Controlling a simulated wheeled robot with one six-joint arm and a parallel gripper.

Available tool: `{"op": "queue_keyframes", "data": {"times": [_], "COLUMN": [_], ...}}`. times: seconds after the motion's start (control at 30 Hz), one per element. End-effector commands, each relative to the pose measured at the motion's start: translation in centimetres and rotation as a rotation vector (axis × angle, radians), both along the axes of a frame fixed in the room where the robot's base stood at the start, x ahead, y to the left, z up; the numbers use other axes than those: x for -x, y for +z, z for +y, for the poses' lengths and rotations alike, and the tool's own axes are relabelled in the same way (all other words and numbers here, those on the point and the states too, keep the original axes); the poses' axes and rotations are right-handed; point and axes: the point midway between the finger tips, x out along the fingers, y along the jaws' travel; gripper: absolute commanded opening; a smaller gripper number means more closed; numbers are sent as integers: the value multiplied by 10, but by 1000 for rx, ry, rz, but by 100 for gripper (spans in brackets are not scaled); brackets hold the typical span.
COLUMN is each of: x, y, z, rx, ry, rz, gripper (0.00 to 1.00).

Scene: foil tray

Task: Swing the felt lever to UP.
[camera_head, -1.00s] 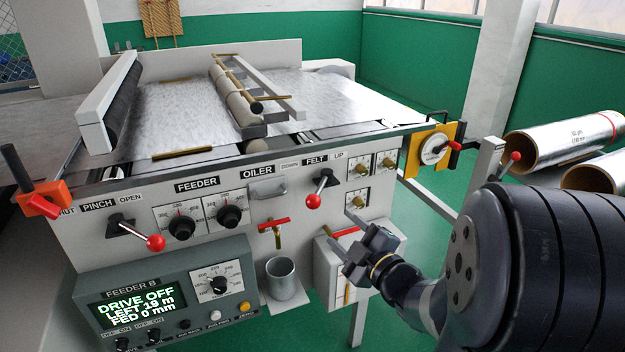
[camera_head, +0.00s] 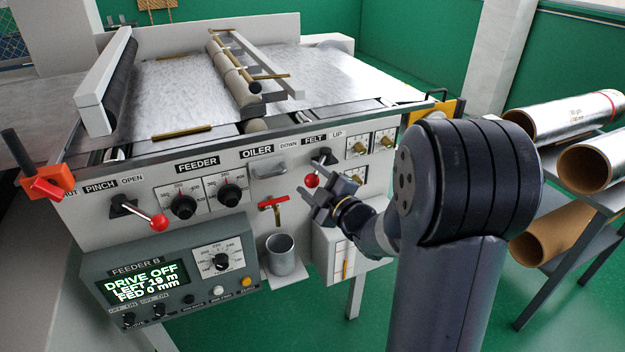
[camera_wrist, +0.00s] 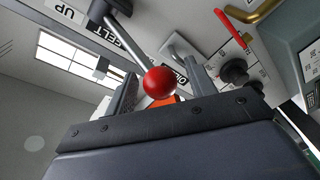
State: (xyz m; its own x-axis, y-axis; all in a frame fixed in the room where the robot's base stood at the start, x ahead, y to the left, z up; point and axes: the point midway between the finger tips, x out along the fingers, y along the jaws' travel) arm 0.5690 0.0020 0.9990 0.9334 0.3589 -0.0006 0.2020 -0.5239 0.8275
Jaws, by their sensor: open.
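The felt lever (camera_head: 312,181) has a red ball knob on a metal stem. It comes out of the front panel below the FELT label (camera_head: 314,140), with DOWN to the label's left and UP to its right. The knob hangs below the pivot and leans left, to the DOWN side. My gripper (camera_head: 322,190) is open, its fingertips close to the knob at the right and below. In the wrist view the red knob (camera_wrist: 160,82) shows between the two spread fingers, with a gap on both sides. Whether either finger touches it, I cannot tell.
The pinch lever (camera_head: 159,220) is on the panel's left. A red-handled tap (camera_head: 272,203) and a metal cup (camera_head: 281,255) are left of and below my gripper. Small dials (camera_head: 357,147) sit right of the lever. Foil rolls (camera_head: 590,163) lie on a rack at right.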

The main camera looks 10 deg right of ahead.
Motion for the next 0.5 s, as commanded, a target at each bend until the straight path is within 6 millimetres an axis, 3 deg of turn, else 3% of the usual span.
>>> {"op": "queue_keyframes", "data": {"times": [0.27, 0.5], "x": [-1, -1], "y": [0, 0], "z": [1, 1], "rx": [0, 0], "ry": [0, 0], "rz": [0, 0], "gripper": [53, 33]}}
